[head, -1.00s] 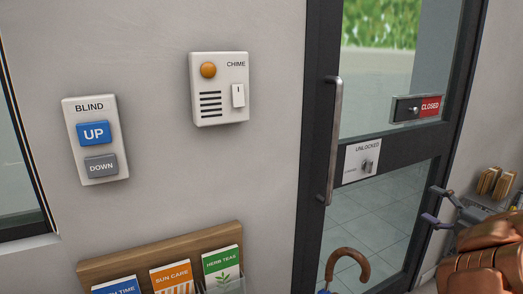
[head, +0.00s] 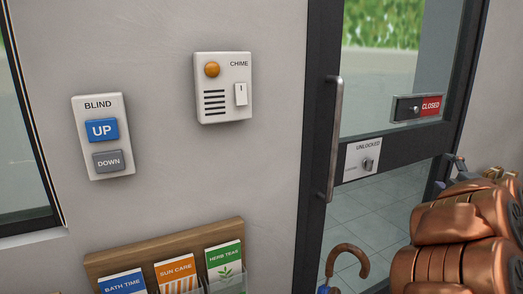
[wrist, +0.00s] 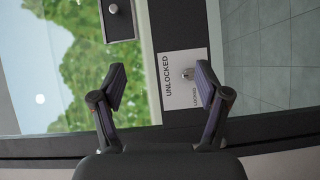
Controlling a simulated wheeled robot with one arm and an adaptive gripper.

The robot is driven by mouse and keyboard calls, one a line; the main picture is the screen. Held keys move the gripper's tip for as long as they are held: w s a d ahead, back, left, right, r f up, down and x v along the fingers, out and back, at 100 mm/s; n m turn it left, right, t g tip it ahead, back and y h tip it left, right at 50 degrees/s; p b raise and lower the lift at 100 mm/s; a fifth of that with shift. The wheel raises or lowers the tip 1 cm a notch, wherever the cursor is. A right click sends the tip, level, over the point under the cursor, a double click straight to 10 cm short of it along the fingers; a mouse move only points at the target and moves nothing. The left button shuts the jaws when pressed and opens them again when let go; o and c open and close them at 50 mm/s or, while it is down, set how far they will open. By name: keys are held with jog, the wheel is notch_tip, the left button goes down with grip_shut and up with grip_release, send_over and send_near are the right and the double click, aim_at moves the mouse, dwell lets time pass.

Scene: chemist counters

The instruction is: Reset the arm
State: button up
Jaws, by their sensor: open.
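My gripper (wrist: 161,88) is open and empty in the wrist view, its two dark fingers spread in front of the door. Between and beyond the fingers is the white UNLOCKED plate (wrist: 178,82) with its small knob, apart from the fingers as far as I can tell. In the head view my copper-coloured arm (head: 460,235) fills the lower right, folded near the door. Only a small part of the gripper (head: 458,165) shows there, mostly hidden behind the arm.
The glass door (head: 385,200) has a vertical handle (head: 335,140), an UNLOCKED plate (head: 362,158) and a red CLOSED sign (head: 431,105). The wall holds a chime box (head: 224,88) and a blind switch (head: 103,136). Below are a leaflet rack (head: 165,247) and an umbrella handle (head: 348,252).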

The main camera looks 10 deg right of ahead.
jog(key=s+a+f+m+g+y, duration=0.1)
jog(key=s+a+f+m+g, duration=0.5)
jog(key=s+a, duration=0.45)
jog(key=s+a+f+m+g+y, duration=0.1)
jog(key=s+a+f+m+g, duration=0.35)
jog(key=s+a+f, duration=0.5)
jog(key=s+a+f+m+g+y, duration=0.1)
jog(key=s+a+f+m+g, duration=0.4)
jog(key=s+a, duration=0.7)
jog(key=s+a+f+n+g+y, duration=0.1)
jog(key=s+a+n+g, duration=0.1)
jog(key=s+a+g, duration=0.4)
notch_tip(320, 180, up, 13)
jog(key=a+t+p, duration=0.1)
jog(key=t+p, duration=0.1)
jog(key=p, duration=1.1)
jog(key=shift+w+a+r+m+t, duration=0.15)
jog(key=shift+a+r+m+t, duration=0.05)
jog(key=shift+a+m+t, duration=0.2)
